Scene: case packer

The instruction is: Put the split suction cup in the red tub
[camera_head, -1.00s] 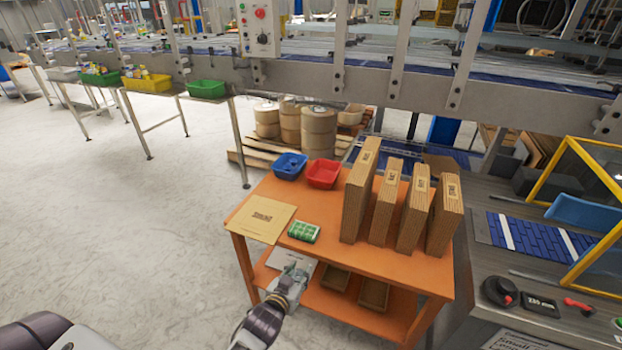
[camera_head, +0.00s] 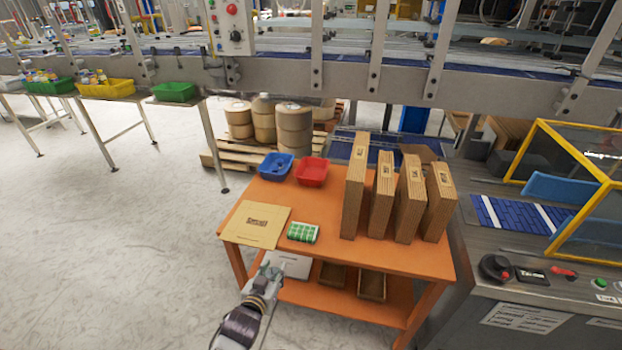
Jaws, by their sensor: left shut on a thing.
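The red tub (camera_head: 311,172) stands at the back left of the orange table (camera_head: 283,207), right beside a blue tub (camera_head: 276,167). The blue tub has small dark things in it. My left gripper (camera_head: 275,270) is low in front of the table's front edge, over the lower shelf, and well short of the red tub. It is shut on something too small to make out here. I cannot pick out the split suction cup in the view. My right gripper is not in view.
A brown envelope (camera_head: 256,226) and a green-and-white pack (camera_head: 303,232) lie at the table's front left. Several upright flat cartons (camera_head: 383,197) fill its right half. A grey machine with a yellow-framed guard (camera_head: 532,151) stands at right. Open floor (camera_head: 110,240) lies at left.

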